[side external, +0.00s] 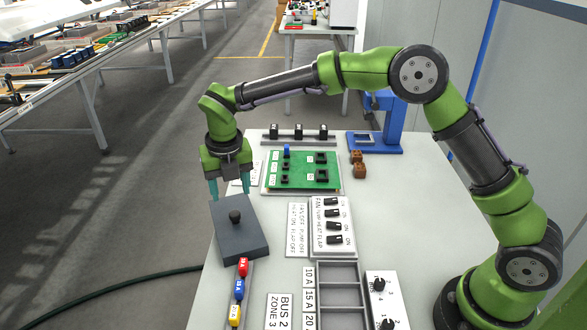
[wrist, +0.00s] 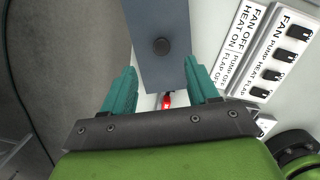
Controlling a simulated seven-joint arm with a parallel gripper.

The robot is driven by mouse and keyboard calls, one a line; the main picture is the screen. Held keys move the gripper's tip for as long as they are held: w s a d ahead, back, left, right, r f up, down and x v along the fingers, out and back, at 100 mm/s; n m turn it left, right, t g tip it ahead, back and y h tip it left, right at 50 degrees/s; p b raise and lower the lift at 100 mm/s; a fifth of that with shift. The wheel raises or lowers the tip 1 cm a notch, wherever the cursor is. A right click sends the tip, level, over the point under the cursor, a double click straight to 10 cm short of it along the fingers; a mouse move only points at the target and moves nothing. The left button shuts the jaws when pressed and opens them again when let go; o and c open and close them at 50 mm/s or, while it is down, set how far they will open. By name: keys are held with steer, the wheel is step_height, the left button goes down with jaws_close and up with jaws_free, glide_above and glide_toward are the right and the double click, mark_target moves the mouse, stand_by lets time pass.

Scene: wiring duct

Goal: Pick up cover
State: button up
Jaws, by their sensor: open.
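The cover (side external: 238,236) is a flat dark grey plate with a black round knob (side external: 235,216) on top, lying near the table's left edge. In the wrist view the cover (wrist: 150,75) fills the upper middle, with its knob at centre. My gripper (side external: 229,190) is above the far end of the cover in the side view, pointing down. Its two teal fingers are apart, with nothing between them. In the wrist view the fingers of my gripper (wrist: 161,68) stand either side of the cover's line of sight. Whether they touch the cover I cannot tell.
Red, blue and yellow fuses (side external: 238,290) sit in a row by the cover's near end. A switch panel (side external: 334,226) and a green circuit board (side external: 304,171) lie to its right. A blue stand (side external: 378,138) is at the back. The floor is left of the table edge.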

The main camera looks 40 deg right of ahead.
mark_target(235, 213)
steer(key=f, duration=0.5)
steer(key=w+f, duration=0.1)
steer(key=f, duration=0.2)
steer(key=shift+d+f, duration=0.15)
steer(key=shift+d, duration=0.15)
jaws_close()
